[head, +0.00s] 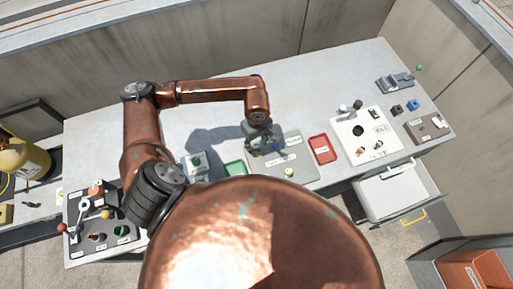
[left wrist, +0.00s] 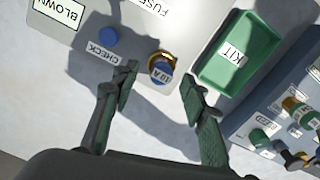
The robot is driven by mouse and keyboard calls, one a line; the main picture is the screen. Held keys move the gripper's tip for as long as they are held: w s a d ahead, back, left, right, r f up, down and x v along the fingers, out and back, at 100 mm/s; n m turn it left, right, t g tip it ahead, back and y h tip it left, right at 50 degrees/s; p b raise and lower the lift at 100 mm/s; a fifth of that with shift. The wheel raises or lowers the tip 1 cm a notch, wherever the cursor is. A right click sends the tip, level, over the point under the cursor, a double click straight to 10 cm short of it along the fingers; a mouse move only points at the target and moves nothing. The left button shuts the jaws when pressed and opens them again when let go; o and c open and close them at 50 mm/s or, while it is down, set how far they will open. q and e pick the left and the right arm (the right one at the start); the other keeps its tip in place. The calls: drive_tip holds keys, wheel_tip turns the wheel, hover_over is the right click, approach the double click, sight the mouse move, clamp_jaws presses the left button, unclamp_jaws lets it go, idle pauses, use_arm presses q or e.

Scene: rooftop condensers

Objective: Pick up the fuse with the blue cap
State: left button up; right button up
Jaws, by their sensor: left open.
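In the left wrist view a short fuse with a blue cap (left wrist: 161,70) marked "10 A" and a brass-coloured ring stands on the grey panel (left wrist: 85,62). My left gripper (left wrist: 158,84) is open, with one finger on each side of the fuse in the picture; I cannot tell whether either touches it. A plain blue round piece (left wrist: 107,37) sits beside the "CHECK" label. In the head view my left gripper (head: 262,143) is over the grey panel (head: 302,170) and hides most of the fuse area. My right gripper is not in view.
A green "KIT" tray (left wrist: 240,50) lies right of the fuse, with a unit of several coloured caps (left wrist: 285,125) beyond. In the head view a red tray (head: 322,148) and white panel (head: 350,148) stand to the right. Bare tabletop (head: 310,90) lies behind.

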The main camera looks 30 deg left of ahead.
sight(256, 147)
use_arm(q)
wheel_tip(256, 147, down, 3)
drive_tip(key=shift+s+a, duration=0.1)
drive_tip(key=shift+f, duration=0.1)
drive_tip(key=c, duration=0.7)
clamp_jaws()
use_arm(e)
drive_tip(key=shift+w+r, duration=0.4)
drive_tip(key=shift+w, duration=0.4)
